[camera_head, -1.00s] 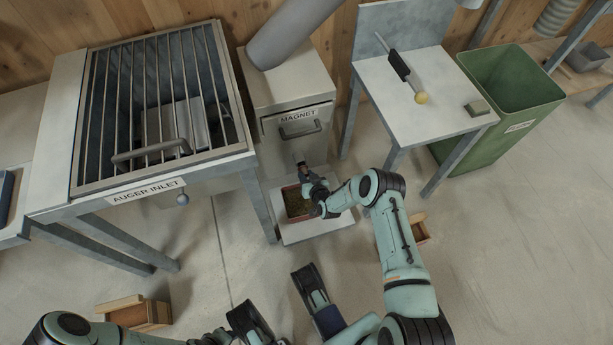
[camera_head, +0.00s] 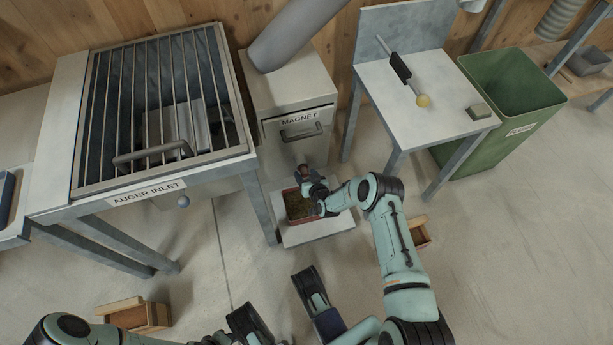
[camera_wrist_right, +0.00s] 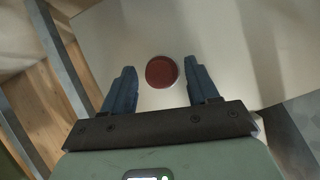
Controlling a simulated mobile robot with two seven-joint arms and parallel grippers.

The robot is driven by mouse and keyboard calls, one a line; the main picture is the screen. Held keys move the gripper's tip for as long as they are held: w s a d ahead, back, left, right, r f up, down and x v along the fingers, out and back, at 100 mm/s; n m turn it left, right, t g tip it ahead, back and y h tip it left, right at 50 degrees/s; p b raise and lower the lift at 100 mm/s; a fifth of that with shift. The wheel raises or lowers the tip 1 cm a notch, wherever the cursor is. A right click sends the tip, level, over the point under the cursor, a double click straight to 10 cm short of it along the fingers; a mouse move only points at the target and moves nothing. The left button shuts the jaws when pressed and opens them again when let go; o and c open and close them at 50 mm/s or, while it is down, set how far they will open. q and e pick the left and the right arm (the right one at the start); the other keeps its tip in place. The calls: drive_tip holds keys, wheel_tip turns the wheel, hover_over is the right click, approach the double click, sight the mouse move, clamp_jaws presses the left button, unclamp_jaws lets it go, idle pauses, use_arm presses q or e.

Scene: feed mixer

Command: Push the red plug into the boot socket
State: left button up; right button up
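The red plug (camera_wrist_right: 161,71) shows as a round dark-red disc against a pale surface in the right wrist view. My right gripper (camera_wrist_right: 161,86) is open, with one blue finger on each side of the disc and visible gaps to both. In the head view my right gripper (camera_head: 305,174) is at the front of the magnet housing (camera_head: 290,92), low down and above a red tray. A small reddish-brown spot shows there between the fingers. The boot socket cannot be made out.
The red tray (camera_head: 290,206) with brownish contents sits on a pale plate (camera_head: 318,230) below the gripper. The barred auger inlet (camera_head: 165,105) stands left. A white table (camera_head: 425,105) and green bin (camera_head: 512,85) stand right. Wooden boxes (camera_head: 140,316) lie on the floor.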

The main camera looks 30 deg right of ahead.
use_arm(q)
drive_tip(key=s+g, duration=0.2)
drive_tip(key=s, duration=0.4)
use_arm(e)
drive_tip(key=shift+s, duration=0.1)
use_arm(q)
drive_tip(key=w+r+t+p, duration=0.4)
drive_tip(key=w+r, duration=0.3)
drive_tip(key=w, duration=0.4)
drive_tip(key=shift+w+d+p, duration=0.35)
drive_tip(key=shift+d+p, duration=0.1)
drive_tip(key=shift+p, duration=0.4)
use_arm(e)
drive_tip(key=v, duration=1.3)
drive_tip(key=shift+r, duration=0.1)
